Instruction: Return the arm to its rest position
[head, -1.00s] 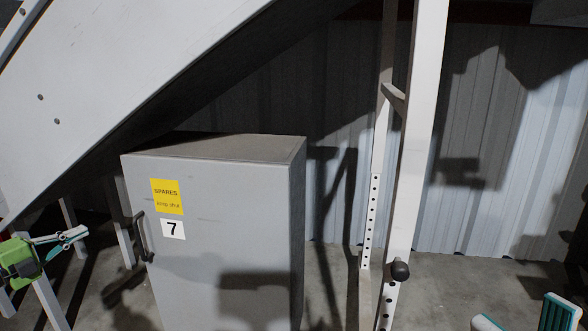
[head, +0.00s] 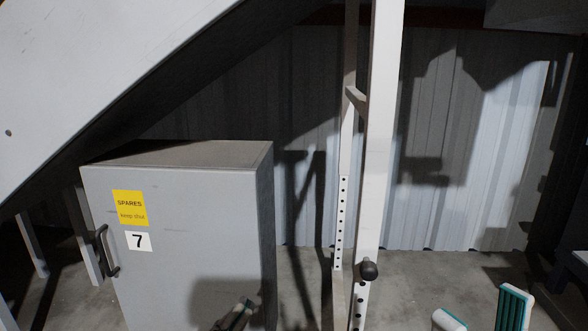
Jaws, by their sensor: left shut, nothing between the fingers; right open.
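My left gripper (head: 239,311) shows at the bottom edge, in front of the lower right part of the grey cabinet. My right gripper (head: 480,314) is at the bottom right. Its two pale fingers with teal pads stand apart and are empty. The rest of both arms is hidden below the frame.
A grey cabinet (head: 190,235) with a yellow label and a 7 stands shut at the left, its handle on the left side. A large sloped pale panel (head: 90,60) hangs above it. A white upright post (head: 378,150) with a black knob stands beside it.

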